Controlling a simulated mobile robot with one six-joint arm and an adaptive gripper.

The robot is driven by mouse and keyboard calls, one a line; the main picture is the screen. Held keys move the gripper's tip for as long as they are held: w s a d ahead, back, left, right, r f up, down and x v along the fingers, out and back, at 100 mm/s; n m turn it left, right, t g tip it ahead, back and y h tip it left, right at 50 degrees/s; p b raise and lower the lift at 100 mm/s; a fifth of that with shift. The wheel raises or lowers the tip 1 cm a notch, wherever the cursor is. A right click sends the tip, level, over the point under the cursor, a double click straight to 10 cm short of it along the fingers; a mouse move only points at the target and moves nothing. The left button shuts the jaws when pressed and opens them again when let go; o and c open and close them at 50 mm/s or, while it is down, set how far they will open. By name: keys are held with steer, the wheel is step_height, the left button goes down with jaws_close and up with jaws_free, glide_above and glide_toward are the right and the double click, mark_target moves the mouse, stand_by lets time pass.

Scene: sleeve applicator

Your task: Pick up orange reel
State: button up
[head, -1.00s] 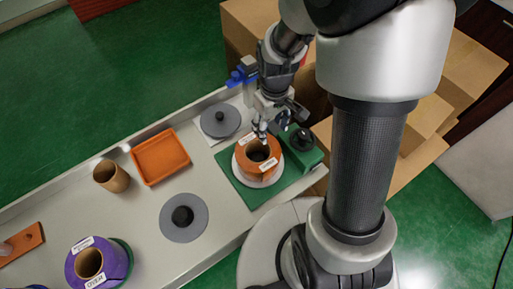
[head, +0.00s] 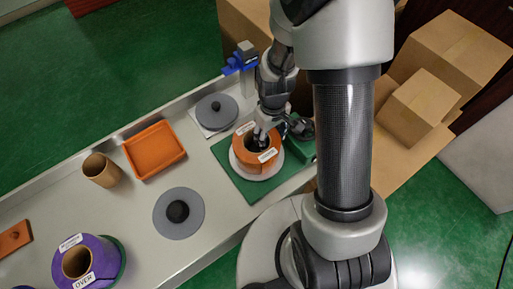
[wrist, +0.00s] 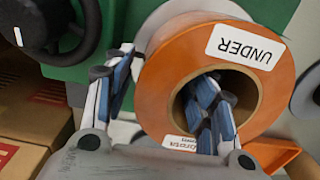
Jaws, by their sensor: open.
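The orange reel (head: 240,153) sits upright on a round white plate on the green machine (head: 231,181) at the right end of the table. It has white labels; in the wrist view the orange reel (wrist: 185,60) shows one reading "UNDER". My gripper (head: 265,136) is down at the reel's top. In the wrist view my gripper (wrist: 165,90) is open and straddles the reel's wall: one finger is outside the rim, the other reaches into the hollow core. I cannot tell whether either finger touches the reel.
A grey disc with a knob (head: 217,111) lies behind the machine, and another (head: 178,211) lies to the front left. An orange tray (head: 155,150), a brown tube (head: 102,170) and a purple reel (head: 95,258) stand further left. Cardboard boxes (head: 430,75) lie beyond the table.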

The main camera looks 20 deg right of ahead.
steer(key=shift+r, duration=0.1)
steer(key=shift+c, duration=0.3)
jaws_close()
stand_by(0.7)
